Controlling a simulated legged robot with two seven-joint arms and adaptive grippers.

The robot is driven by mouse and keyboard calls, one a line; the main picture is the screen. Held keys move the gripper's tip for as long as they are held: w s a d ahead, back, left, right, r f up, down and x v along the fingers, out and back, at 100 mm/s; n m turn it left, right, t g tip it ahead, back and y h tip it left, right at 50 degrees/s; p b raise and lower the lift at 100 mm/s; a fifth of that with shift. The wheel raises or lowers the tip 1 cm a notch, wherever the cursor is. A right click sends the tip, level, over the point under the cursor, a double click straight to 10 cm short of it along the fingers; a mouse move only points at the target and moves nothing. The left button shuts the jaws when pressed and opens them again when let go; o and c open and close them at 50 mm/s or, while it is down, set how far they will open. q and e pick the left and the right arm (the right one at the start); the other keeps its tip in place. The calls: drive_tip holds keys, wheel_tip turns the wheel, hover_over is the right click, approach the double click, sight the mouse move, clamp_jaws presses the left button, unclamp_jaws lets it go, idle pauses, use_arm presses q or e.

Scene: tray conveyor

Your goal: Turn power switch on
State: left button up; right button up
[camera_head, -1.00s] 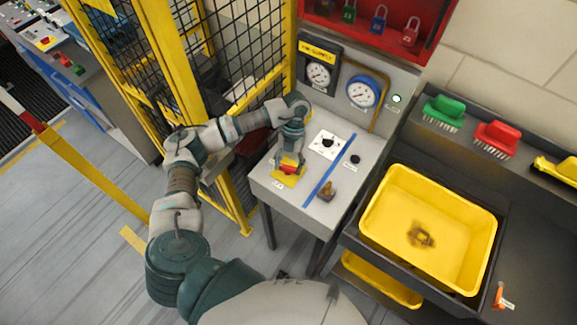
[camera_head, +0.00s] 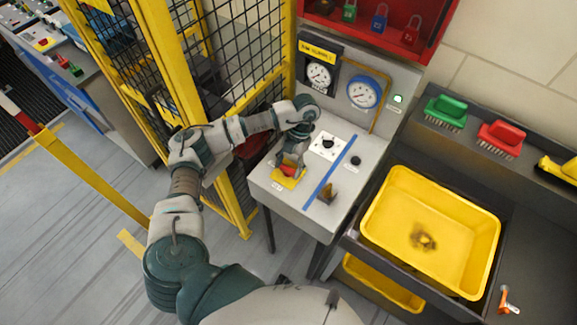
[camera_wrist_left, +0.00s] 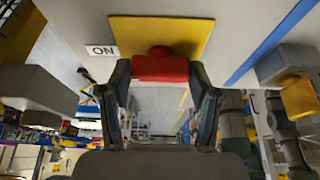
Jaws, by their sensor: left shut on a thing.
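The power switch has a red handle (camera_head: 289,170) on a yellow plate (camera_head: 283,182) at the front left of the grey panel table. My left gripper (camera_head: 291,163) is down at this handle, its arm reaching in from the left. In the left wrist view the red handle (camera_wrist_left: 160,67) sits between the two fingertips, with the gripper shut on it. The yellow plate (camera_wrist_left: 185,30) lies behind the handle, and a white label (camera_wrist_left: 102,50), seen upside down, reads ON beside it. The fingers partly hide the handle in the head view. My right gripper is not in view.
A small green lamp (camera_head: 398,99) is lit on the back panel beside the gauges. A yellow mesh fence (camera_head: 245,60) stands close left of the arm.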

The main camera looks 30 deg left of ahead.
use_arm(q)
drive_tip(key=shift+w, duration=0.15)
drive_tip(key=o, duration=1.1)
drive_tip(key=shift+o, duration=0.2)
drive_tip(key=shift+w+a+f, duration=0.1)
drive_tip(key=shift+w, duration=0.05)
drive_tip(key=shift+r, duration=0.4)
drive_tip(key=v, duration=1.1)
drive_tip(key=shift+w, duration=0.25)
drive_tip(key=shift+f, duration=0.1)
